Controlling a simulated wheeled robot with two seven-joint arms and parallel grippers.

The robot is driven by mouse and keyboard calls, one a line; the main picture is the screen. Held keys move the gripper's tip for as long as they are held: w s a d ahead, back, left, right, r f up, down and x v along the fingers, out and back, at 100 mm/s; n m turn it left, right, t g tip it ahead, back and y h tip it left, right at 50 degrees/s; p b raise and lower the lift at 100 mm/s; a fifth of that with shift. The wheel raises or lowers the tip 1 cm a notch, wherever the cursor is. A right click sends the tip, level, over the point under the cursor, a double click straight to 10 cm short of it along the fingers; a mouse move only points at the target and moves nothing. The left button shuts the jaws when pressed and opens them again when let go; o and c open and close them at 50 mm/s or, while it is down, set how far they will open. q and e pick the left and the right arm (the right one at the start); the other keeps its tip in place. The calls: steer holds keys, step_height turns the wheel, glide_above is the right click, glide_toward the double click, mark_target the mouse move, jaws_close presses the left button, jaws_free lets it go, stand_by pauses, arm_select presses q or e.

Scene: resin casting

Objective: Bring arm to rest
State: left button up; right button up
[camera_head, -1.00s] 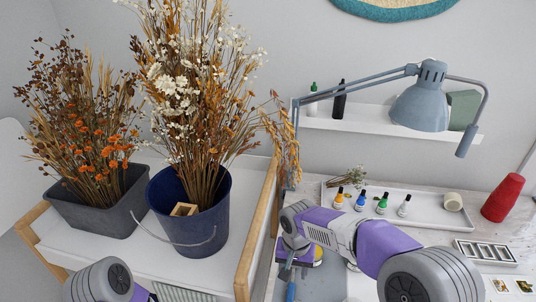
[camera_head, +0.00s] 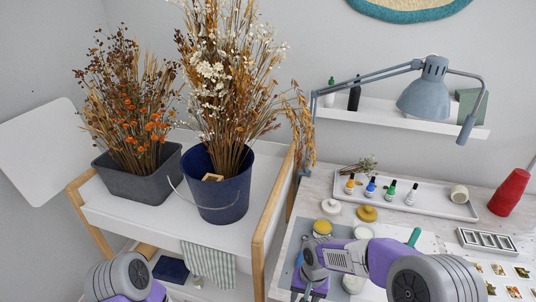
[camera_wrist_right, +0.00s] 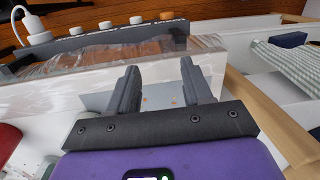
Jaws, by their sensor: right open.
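My right arm (camera_head: 384,262), grey and purple, reaches in from the lower right over the near part of the workbench. Its jaws are not clear in the head view. In the right wrist view, the two dark fingers of my right gripper (camera_wrist_right: 160,88) stand wide apart with nothing between them. My left arm (camera_head: 122,277) shows only as a grey and purple link at the bottom left, beside the white cart. The left jaws are out of view.
The white workbench holds a tray (camera_head: 435,205) with several small bottles, a yellow-topped jar (camera_head: 322,228) and a red cup (camera_head: 509,193). A wood-framed cart with a blue bucket (camera_head: 222,195) stands left. A grey lamp (camera_head: 424,99) overhangs. The wrist view shows a power strip (camera_wrist_right: 110,35).

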steer(key=s+f+t+y, duration=0.1)
steer(key=s+f+y, duration=0.1)
steer(key=s+f, duration=1.4)
step_height(320, 180, down, 3)
steer(key=shift+s+a+f+y, duration=0.2)
steer(key=shift+s+a+y, duration=0.1)
steer(key=shift+y, duration=0.1)
